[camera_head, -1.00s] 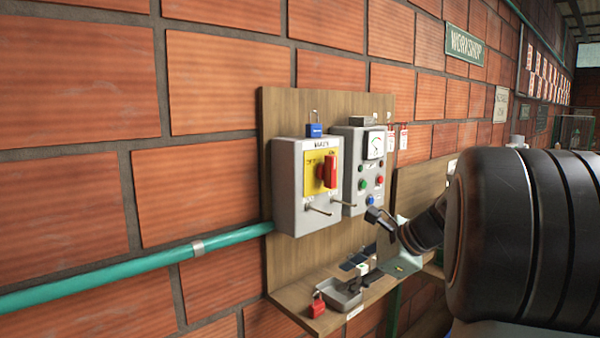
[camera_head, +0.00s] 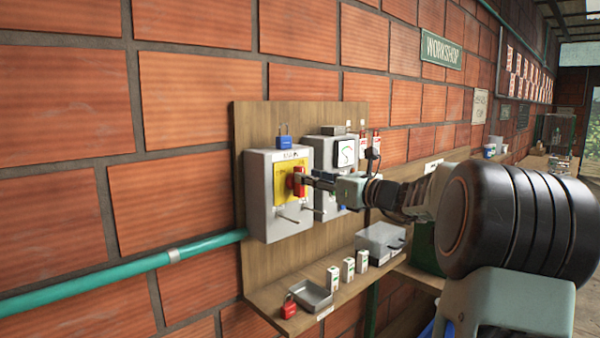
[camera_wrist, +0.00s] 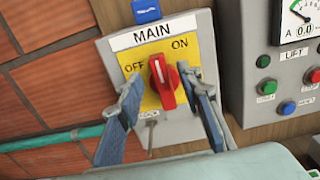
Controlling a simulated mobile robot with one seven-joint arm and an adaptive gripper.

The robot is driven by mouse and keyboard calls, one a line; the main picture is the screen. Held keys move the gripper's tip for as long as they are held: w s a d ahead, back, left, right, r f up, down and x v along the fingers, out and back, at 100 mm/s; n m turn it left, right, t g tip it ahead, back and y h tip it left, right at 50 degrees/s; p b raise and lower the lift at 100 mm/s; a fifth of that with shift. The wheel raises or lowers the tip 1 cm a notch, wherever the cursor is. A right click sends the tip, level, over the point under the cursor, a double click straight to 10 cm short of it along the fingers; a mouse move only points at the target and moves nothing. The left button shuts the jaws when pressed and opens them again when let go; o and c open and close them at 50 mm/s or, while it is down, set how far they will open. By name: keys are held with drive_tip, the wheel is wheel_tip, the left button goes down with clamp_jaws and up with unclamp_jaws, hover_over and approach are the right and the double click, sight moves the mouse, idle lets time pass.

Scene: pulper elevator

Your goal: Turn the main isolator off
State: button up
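The main isolator is a grey box (camera_head: 262,215) with a yellow plate and a red rotary handle (camera_wrist: 165,88), under a MAIN label (camera_wrist: 153,33). The yellow plate (camera_wrist: 134,52) has OFF at left and ON at upper right. The handle stands roughly upright, its white-marked end between the two words in the wrist view; its exact setting is hard to tell. My gripper (camera_wrist: 166,108) is open, one finger on each side of the handle, with visible gaps. In the head view my gripper (camera_head: 308,181) reaches the handle from the right and partly covers it.
A blue padlock (camera_head: 285,140) sits above the box. A lift control box (camera_wrist: 278,80) with a meter and buttons adjoins it on the right. Below, the shelf holds a red padlock (camera_head: 289,308), a tray (camera_head: 311,296) and small white boxes (camera_head: 348,269). A teal pipe (camera_head: 120,264) enters from the left.

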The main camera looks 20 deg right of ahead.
sight(300, 197)
drive_tip(key=shift+p+x, duration=0.35)
drive_tip(key=shift+x, duration=2)
drive_tip(key=shift+c, duration=0.2)
drive_tip(key=c, duration=0.8)
